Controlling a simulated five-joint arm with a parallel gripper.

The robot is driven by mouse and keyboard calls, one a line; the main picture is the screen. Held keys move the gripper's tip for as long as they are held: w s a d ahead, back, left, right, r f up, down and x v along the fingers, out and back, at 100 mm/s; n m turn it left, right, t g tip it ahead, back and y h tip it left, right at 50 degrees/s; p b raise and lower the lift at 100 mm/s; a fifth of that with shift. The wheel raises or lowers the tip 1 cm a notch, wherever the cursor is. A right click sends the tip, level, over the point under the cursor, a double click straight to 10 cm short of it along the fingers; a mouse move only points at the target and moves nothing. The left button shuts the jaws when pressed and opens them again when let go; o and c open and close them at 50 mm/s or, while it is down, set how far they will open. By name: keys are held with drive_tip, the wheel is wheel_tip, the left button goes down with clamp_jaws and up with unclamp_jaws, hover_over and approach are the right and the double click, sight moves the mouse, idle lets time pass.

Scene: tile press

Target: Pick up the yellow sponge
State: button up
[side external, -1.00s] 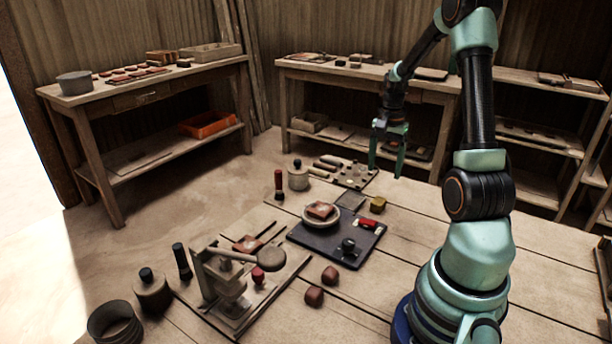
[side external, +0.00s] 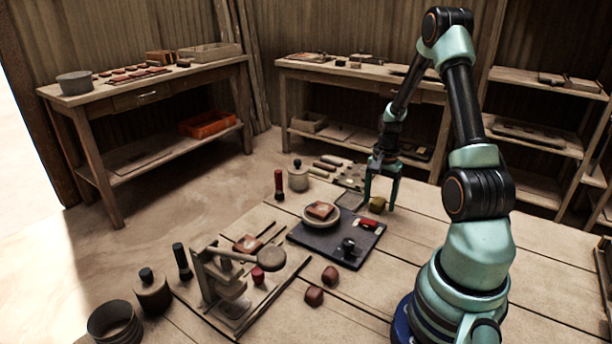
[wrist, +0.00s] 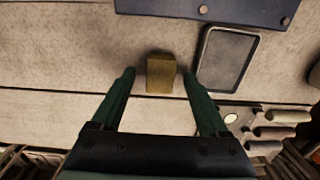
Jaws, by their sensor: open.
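The yellow sponge (side external: 377,204) is a small block lying on the wooden table, to the right of a small shallow tray. It also shows in the wrist view (wrist: 161,73), just beyond and between my fingertips. My gripper (side external: 379,205) is open, pointing down at the sponge, with one finger on each side of it. In the wrist view my gripper (wrist: 158,72) shows both fingers apart with a gap to the sponge on each side. I cannot tell exactly how high the fingertips are above the table.
The shallow tray (wrist: 205,85) is close beside one finger. A dark mat (side external: 300,237) with a round dish (side external: 335,215) and a red item (side external: 367,223) lies in front. A tool rack (side external: 350,171) is behind. The tabletop to the right is clear.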

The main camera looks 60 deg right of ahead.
sight(379, 200)
clamp_jaws()
drive_tip(key=shift+r, duration=0.15)
wheel_tip(379, 200, up, 20)
idle(0.5)
